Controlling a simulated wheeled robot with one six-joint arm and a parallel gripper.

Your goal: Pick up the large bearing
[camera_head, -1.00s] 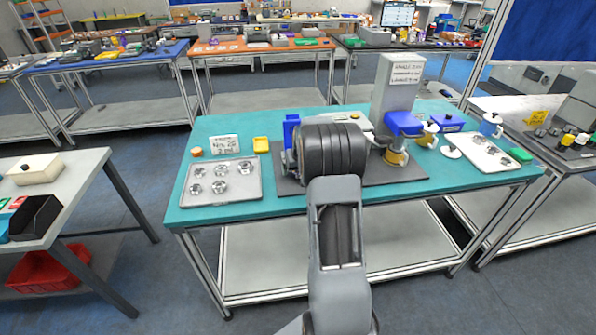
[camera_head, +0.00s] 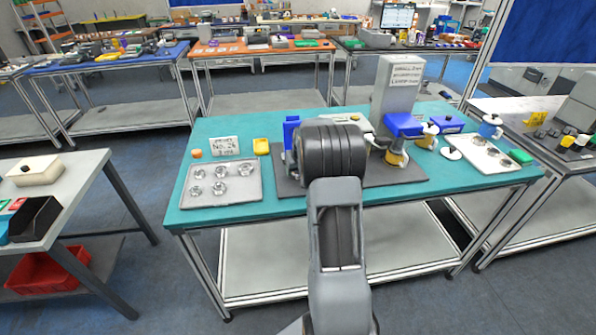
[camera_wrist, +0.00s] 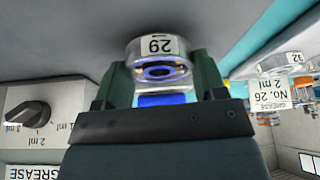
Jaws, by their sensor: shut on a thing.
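In the wrist view, my gripper (camera_wrist: 156,75) is shut on a round metal bearing (camera_wrist: 160,54) with a pale numbered label and a dark, blue-lit centre. The bearing sits between the two green fingers. Its size relative to other bearings is hard to judge. In the head view, my forearm and wrist hide the gripper and the held bearing. A grey tray (camera_head: 222,201) with several bearings lies on the left of the teal table (camera_head: 190,218).
A white tray (camera_head: 478,160) with small parts lies at the right. The wrist view shows a dark knob (camera_wrist: 28,114) at left.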

